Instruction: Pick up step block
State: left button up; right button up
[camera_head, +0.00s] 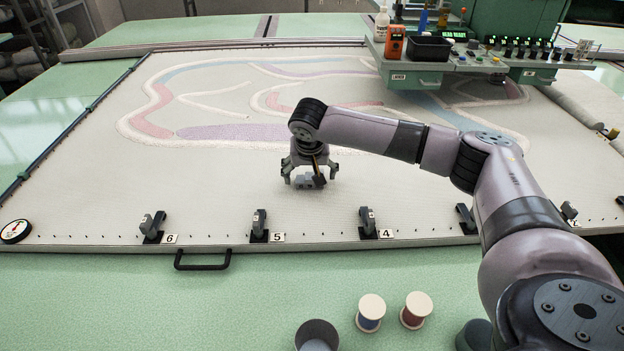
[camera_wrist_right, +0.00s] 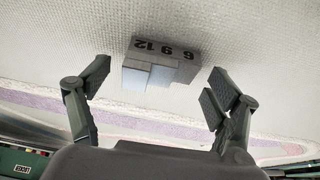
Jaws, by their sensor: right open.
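The step block (camera_head: 304,182) is a small grey stepped block on the pale tufting cloth (camera_head: 230,195). In the right wrist view the step block (camera_wrist_right: 165,60) shows the numbers 6, 9 and 12 on one face and lighter steps. My right gripper (camera_head: 311,176) is above it, pointing down, with fingers apart. In the right wrist view the two fingers of the right gripper (camera_wrist_right: 156,86) stand left and right of the block, with a gap on each side. Nothing is between the fingers in a grip. My left gripper is not in view.
Clamps numbered 6 (camera_head: 152,227), 5 (camera_head: 259,225) and 4 (camera_head: 368,222) line the frame's front edge, with a black handle (camera_head: 203,267) below. Two thread spools (camera_head: 370,313) and a cup (camera_head: 317,337) stand in front. A green gantry console (camera_head: 415,78) overhangs the back right. Cloth around the block is clear.

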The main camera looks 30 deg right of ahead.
jog(key=shift+w+f, duration=0.1)
jog(key=shift+f, duration=0.15)
jog(key=shift+c, duration=0.4)
jog(key=c, duration=1.3)
jog(key=shift+r, duration=0.1)
jog(key=shift+c, duration=0.7)
